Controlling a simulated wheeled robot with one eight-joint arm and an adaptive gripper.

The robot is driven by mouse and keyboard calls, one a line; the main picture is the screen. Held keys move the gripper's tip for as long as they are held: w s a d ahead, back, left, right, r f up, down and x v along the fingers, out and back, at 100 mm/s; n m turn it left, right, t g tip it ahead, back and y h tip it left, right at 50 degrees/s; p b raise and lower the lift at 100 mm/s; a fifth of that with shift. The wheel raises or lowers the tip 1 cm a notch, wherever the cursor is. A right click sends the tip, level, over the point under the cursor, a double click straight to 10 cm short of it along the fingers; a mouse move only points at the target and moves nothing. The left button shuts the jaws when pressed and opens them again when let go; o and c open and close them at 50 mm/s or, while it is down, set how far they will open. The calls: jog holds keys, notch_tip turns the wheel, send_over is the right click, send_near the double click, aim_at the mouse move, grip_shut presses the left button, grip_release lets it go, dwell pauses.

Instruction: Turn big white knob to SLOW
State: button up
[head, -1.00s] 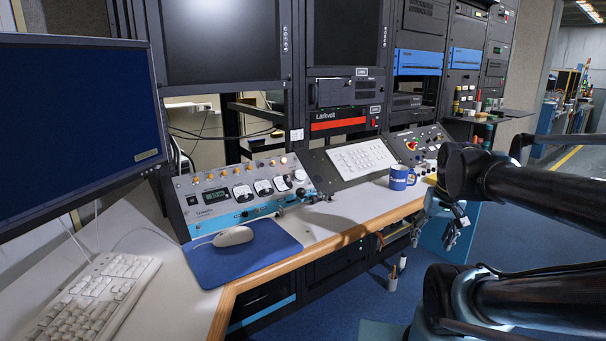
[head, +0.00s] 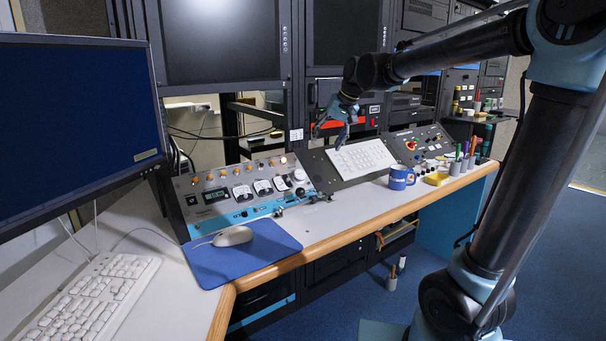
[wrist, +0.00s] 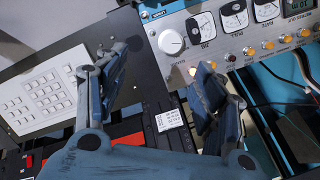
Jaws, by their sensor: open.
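The big white knob (head: 300,174) sits at the upper right of the grey and blue winch panel (head: 222,178), beside the round-dial meters. In the wrist view the white knob (wrist: 171,42) shows at the top middle, with its white pointer mark and small lettering too blurred to read. My gripper (head: 334,136) is above and to the right of the knob, in front of the rack and near the white keypad. In the wrist view the two fingers of my gripper (wrist: 160,90) are spread apart with nothing between them. The knob lies beyond the fingertips, untouched.
A white keypad (head: 361,157) is on the middle panel. A mouse (head: 233,236) lies on a blue mat (head: 215,266). The desk below the knob is mostly clear.

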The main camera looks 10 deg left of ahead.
jog(key=a, duration=0.3)
send_near(301, 173)
jog(key=x, duration=0.8)
jog(key=shift+a+f, duration=0.15)
jog(key=shift+f, duration=0.15)
jog(key=c, duration=1.1)
